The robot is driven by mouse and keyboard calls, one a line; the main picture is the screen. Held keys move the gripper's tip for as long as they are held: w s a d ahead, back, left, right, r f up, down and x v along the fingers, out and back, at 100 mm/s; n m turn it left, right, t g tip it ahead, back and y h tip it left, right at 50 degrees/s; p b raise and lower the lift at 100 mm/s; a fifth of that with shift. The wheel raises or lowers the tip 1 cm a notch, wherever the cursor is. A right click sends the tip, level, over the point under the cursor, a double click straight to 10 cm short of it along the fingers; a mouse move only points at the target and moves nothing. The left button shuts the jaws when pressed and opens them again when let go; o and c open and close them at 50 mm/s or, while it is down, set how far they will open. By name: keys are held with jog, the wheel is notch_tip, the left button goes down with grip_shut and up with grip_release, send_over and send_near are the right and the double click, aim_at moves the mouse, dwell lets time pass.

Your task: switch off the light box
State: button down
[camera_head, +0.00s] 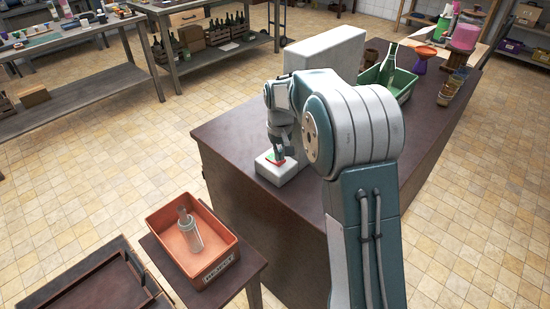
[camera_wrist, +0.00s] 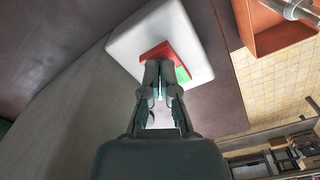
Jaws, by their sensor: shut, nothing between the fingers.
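A white switch box (camera_head: 275,173) with a red and green rocker sits on the dark counter near its left edge. In the wrist view the switch box (camera_wrist: 190,30) shows its red part (camera_wrist: 159,50) and a smaller green part (camera_wrist: 182,74), partly hidden by my fingers. My gripper (camera_head: 280,156) points down over the rocker, shut and empty; its fingertips (camera_wrist: 160,64) overlap the rocker in the wrist view. I cannot tell whether they touch it. A pale upright panel, apparently the light box (camera_head: 328,52), stands behind my arm, partly hidden; it looks dull white.
An orange tray (camera_head: 231,245) with a clear bottle (camera_head: 190,234) stands on a small table at lower left. A green crate (camera_head: 406,87) with a green bottle stands farther along the counter (camera_head: 235,125), beside several pots. Bare counter lies left of the panel.

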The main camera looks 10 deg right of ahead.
jog(key=shift+f, duration=0.35)
jog(key=shift+r, duration=3.55)
jog(key=s+r+t, duration=0.1)
jog(key=s+r, duration=0.4)
jog(key=s, duration=0.3)
jog(key=s+r+t, duration=0.2)
jog(key=s+r, duration=0.3)
jog(key=s, duration=0.3)
jog(key=s+f+t, duration=0.2)
jog(key=s, duration=1.4)
jog(key=shift+f+m+t, duration=0.3)
jog(key=shift+f+m, duration=0.05)
jog(key=shift+m, duration=0.05)
jog(key=shift+s, duration=0.1)
